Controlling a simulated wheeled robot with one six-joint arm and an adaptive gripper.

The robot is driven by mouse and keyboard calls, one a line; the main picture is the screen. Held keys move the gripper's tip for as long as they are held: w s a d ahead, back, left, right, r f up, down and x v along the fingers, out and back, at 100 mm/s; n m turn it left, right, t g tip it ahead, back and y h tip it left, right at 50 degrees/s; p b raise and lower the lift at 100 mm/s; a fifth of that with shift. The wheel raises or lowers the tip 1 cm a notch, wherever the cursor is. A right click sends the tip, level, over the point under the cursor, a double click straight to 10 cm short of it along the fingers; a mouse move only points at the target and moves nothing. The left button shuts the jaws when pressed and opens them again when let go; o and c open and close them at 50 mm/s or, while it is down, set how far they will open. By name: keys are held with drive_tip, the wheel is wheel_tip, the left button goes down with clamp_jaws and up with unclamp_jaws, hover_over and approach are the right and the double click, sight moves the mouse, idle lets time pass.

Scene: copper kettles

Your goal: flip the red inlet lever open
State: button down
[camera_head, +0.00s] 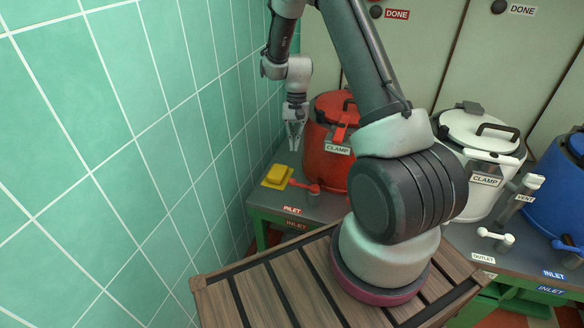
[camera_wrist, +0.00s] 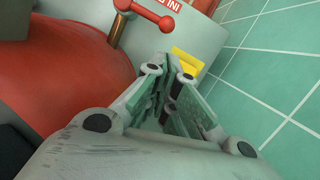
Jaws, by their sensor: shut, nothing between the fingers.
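The red inlet lever (camera_head: 303,186) sits at the front left of the bench, beside the red kettle (camera_head: 325,157) and above a red INLET label. In the wrist view the lever (camera_wrist: 150,14) shows near the top edge as a red bar with round ends on a brown stem. My gripper (camera_head: 294,147) points down, shut and empty, left of the red kettle and above and behind the lever. In the wrist view my gripper (camera_wrist: 166,68) is apart from the lever, which lies beyond its fingertips.
The white kettle (camera_head: 475,150) and blue kettle (camera_head: 565,190) stand to the right. A white outlet lever (camera_head: 495,236) is at the bench front.

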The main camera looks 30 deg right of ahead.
sight(303, 185)
drive_tip(key=x, duration=1)
drive_tip(key=shift+a, duration=0.15)
drive_tip(key=shift+s+a+n, duration=0.15)
drive_tip(key=shift+a+n, duration=0.1)
drive_tip(key=shift+n, duration=0.15)
